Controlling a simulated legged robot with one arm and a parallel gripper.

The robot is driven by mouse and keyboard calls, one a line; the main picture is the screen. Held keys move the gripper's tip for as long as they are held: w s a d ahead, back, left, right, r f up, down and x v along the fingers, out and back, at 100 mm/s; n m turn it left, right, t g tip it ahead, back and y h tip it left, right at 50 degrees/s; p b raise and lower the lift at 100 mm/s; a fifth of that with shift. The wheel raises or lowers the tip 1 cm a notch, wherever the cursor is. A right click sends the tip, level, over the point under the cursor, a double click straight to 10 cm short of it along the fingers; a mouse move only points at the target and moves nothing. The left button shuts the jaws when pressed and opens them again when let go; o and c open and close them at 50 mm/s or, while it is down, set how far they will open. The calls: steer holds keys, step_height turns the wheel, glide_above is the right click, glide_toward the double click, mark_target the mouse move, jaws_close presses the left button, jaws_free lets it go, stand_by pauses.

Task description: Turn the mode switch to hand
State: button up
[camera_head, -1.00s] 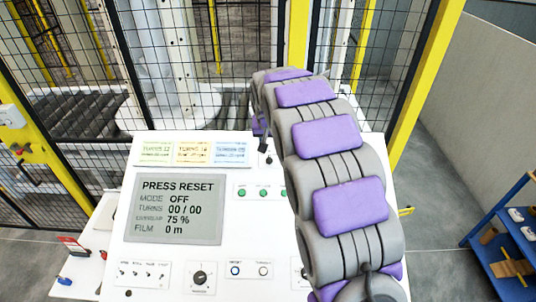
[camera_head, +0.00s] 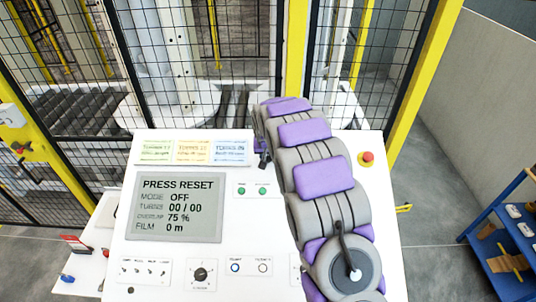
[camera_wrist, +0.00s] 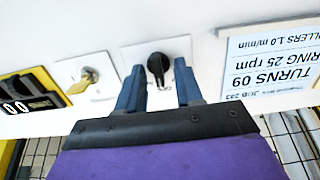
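In the wrist view my gripper (camera_wrist: 158,88) is open, with its two blue-grey fingers apart. A black rotary switch (camera_wrist: 158,68) on a square plate lies just beyond the fingertips, in line with the gap between them. I cannot tell whether the fingers touch it, and its label is too small to read. In the head view the panel's screen (camera_head: 178,208) reads PRESS RESET, MODE OFF, TURNS 00 / 00. My arm hides the switch and most of the gripper there.
In the head view the white panel (camera_head: 120,270) has a red button (camera_head: 366,158) and a dial (camera_head: 201,274). Mesh fencing stands behind.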

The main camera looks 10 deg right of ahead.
steer(key=shift+c, duration=0.4)
jaws_close()
steer(key=n+b, duration=0.1)
steer(key=n, duration=0.3)
steer(key=shift+a+n, duration=0.1)
steer(key=shift+n, duration=0.2)
steer(key=n, duration=0.4)
steer(key=shift+a+r, duration=0.1)
stand_by(0.3)
steer(key=shift+o, duration=0.4)
jaws_free()
